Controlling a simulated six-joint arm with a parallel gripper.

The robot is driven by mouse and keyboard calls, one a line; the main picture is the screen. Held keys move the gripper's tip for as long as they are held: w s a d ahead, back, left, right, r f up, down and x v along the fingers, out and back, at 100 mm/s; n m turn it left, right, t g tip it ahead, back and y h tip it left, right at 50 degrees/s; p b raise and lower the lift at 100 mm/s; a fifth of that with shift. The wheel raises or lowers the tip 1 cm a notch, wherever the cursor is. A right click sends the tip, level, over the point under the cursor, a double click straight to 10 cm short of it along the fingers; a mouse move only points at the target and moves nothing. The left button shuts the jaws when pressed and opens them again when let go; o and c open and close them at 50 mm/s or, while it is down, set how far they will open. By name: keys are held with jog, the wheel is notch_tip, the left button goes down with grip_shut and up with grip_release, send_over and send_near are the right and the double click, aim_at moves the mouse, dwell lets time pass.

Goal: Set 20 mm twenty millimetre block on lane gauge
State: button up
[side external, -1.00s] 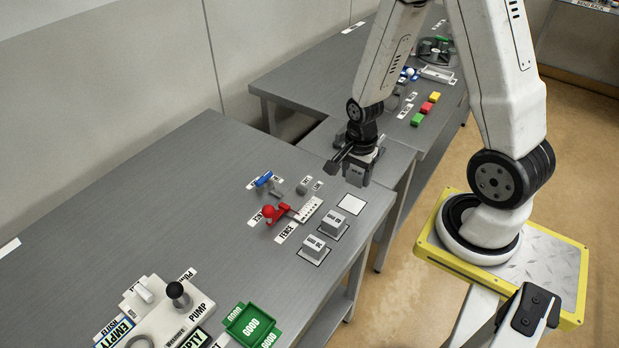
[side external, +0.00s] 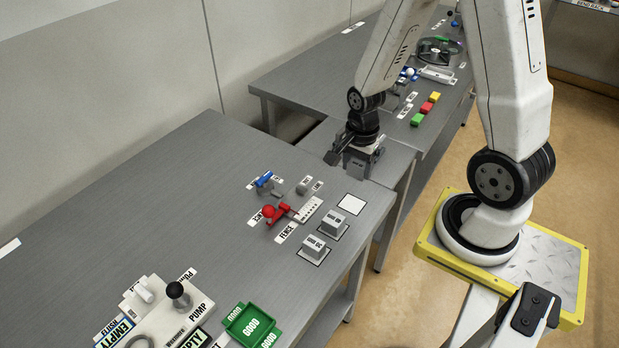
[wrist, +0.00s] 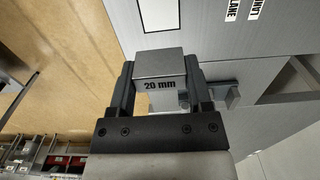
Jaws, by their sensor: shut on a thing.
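My gripper (wrist: 160,80) is shut on the grey block (wrist: 160,65) marked "20 mm", with one dark finger on each side. In the side external view my gripper (side external: 357,152) holds the block (side external: 356,166) near the far right end of the near table, behind the blank white pad (side external: 351,204). The lane gauge is hard to pick out. A small grey piece (side external: 302,188) stands by small labels, beside a blue-handled part (side external: 264,180) and a red clamp-like part (side external: 283,208). In the wrist view a "LANE" label (wrist: 232,10) shows at the top.
Two grey blocks (side external: 334,220) (side external: 314,245) stand on outlined pads. A white perforated strip (side external: 308,210) lies beside the red part. A pump panel (side external: 165,310) and green tray (side external: 252,322) are at the front.

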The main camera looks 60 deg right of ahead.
jog(key=s+a+r, duration=0.1)
jog(key=a+r, duration=0.3)
jog(key=a, duration=0.4)
jog(key=shift+s+a, duration=0.2)
jog(key=shift+s, duration=0.05)
send_over(295, 201)
jog(key=f, duration=0.8)
jog(key=shift+s+f, duration=0.25)
jog(key=shift+s, duration=0.15)
jog(key=shift+w+f, duration=0.4)
